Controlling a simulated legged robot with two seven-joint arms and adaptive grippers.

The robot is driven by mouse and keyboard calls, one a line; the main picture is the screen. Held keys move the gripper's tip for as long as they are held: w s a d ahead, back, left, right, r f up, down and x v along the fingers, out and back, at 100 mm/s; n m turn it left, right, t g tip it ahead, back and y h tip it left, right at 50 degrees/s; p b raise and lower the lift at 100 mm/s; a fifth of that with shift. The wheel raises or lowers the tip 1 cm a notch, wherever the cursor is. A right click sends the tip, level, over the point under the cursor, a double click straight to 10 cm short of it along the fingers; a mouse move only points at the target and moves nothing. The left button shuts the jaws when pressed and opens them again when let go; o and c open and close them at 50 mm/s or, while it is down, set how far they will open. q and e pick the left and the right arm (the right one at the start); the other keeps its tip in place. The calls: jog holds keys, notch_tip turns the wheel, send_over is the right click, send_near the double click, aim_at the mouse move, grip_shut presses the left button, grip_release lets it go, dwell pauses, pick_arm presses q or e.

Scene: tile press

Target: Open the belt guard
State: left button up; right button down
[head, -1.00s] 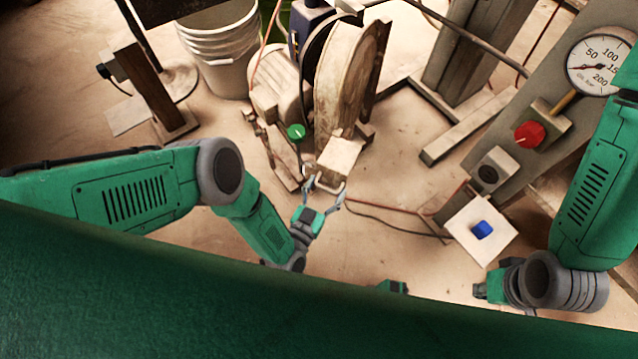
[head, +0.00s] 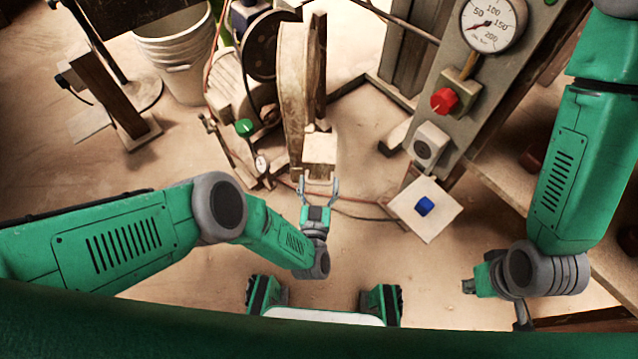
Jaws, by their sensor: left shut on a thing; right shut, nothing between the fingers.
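The belt guard (head: 292,100) is a tall, worn, pale curved cover, seen nearly edge-on in the head view. It stands to the right of the dark pulley wheel (head: 262,45), and part of the wheel shows uncovered. A pale block (head: 320,148) sits at the guard's lower front, with a small handle under it. My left gripper (head: 319,186) is shut on the handle at this block; the exact finger contact is small in the picture. My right gripper (head: 470,286) is shut and empty, low at the right, well away from the guard.
A motor (head: 232,88), green knob (head: 244,127) and small dial (head: 262,164) stand left of the guard. To the right are a press column with a pressure gauge (head: 493,24), a red knob (head: 444,101) and a blue button (head: 424,206). White buckets (head: 178,60) stand at the back left.

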pick_arm(q)
jog(key=shift+w+a+r, duration=0.1)
jog(key=shift+w+a, duration=0.05)
jog(key=shift+w, duration=0.05)
jog(key=o, duration=1.4)
jog(key=shift+o, duration=0.2)
jog(key=shift+r, duration=0.4)
notch_tip(320, 180, up, 9)
jog(key=shift+c, duration=0.3)
